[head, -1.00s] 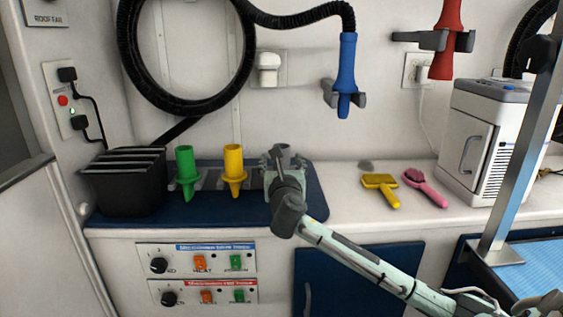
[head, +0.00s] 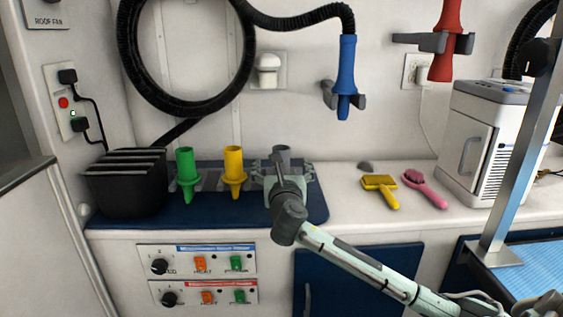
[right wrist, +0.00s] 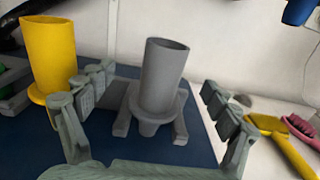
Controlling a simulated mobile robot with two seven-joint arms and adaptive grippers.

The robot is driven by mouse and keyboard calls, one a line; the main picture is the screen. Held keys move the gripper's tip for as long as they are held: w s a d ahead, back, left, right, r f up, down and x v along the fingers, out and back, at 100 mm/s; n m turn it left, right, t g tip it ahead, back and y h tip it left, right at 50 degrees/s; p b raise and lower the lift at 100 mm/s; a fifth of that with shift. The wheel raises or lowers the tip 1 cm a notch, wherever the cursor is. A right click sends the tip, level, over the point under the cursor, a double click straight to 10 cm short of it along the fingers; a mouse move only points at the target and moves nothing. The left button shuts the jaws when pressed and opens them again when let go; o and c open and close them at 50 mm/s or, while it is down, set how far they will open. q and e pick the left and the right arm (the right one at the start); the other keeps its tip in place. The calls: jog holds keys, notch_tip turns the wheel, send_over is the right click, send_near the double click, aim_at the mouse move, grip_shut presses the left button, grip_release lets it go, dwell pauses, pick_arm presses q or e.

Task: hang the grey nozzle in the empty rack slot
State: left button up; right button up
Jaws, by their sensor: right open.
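The grey nozzle (head: 282,152) stands upright at the right end of the rack, beside the yellow nozzle. In the right wrist view the grey nozzle (right wrist: 163,78) has its collar at the grey fork-shaped rack slot (right wrist: 181,131), with a prong showing on each side of its lower end. My right gripper (right wrist: 160,92) is open, with its fingers spread on either side of the nozzle and apart from it. In the head view my right gripper (head: 284,172) hides the nozzle's lower part. My left gripper is not in view.
The yellow nozzle (head: 233,162) and green nozzle (head: 187,170) stand to the left on the blue mat (head: 135,217). A black slotted box (head: 128,190) is further left. A yellow brush (head: 380,187) and pink brush (head: 424,188) lie right. A blue dryer nozzle (head: 346,75) hangs above.

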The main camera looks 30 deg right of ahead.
jog(key=shift+s+a, duration=0.25)
jog(key=shift+s, duration=0.15)
jog(key=shift+p+v, duration=0.4)
jog(key=shift+v, duration=3.45)
jog(key=shift+x, duration=2.85)
